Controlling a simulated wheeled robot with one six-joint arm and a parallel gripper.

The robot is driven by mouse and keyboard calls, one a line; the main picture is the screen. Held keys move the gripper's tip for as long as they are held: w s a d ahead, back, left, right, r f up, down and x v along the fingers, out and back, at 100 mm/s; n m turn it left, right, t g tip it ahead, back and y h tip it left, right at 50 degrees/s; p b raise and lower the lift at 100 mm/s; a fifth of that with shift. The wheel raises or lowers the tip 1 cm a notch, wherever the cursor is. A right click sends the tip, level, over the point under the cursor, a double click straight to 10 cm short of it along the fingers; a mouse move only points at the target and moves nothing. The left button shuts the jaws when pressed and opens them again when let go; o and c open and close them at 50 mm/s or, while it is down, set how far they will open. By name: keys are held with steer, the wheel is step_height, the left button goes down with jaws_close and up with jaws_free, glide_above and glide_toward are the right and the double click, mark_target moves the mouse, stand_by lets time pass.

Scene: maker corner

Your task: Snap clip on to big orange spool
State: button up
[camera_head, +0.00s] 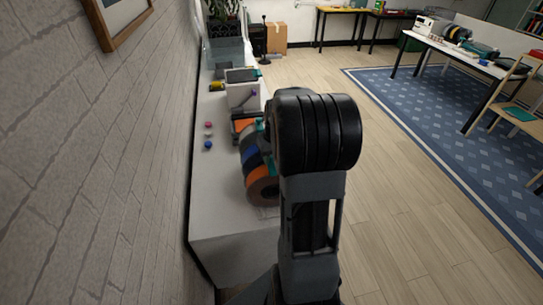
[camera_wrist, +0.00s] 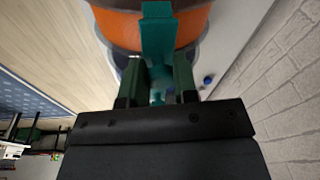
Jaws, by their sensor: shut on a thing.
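In the wrist view, my gripper (camera_wrist: 157,85) is shut on a teal clip (camera_wrist: 157,32), with its two dark green fingers on either side of it. The clip's wide upper part lies in front of a big orange spool (camera_wrist: 115,27). It looks close to or touching the spool's rim; I cannot tell whether it is seated. In the head view, an orange spool (camera_head: 262,173) stands at the near end of a row of spools on the white bench. My black arm joint hides the gripper there.
The white bench (camera_head: 215,205) runs along the brick wall. A white box (camera_head: 241,95) and a clear bin stand further back. Open wooden floor lies to the right, with a blue rug (camera_head: 440,120).

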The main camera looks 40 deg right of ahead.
steer(key=shift+f+b, duration=1.15)
steer(key=shift+f, duration=0.2)
stand_by(1.6)
steer(key=o, duration=1)
steer(key=shift+o, duration=0.5)
steer(key=o, duration=0.4)
steer(key=shift+r, duration=0.15)
steer(key=shift+r+p, duration=2.55)
steer(key=shift+r, duration=0.9)
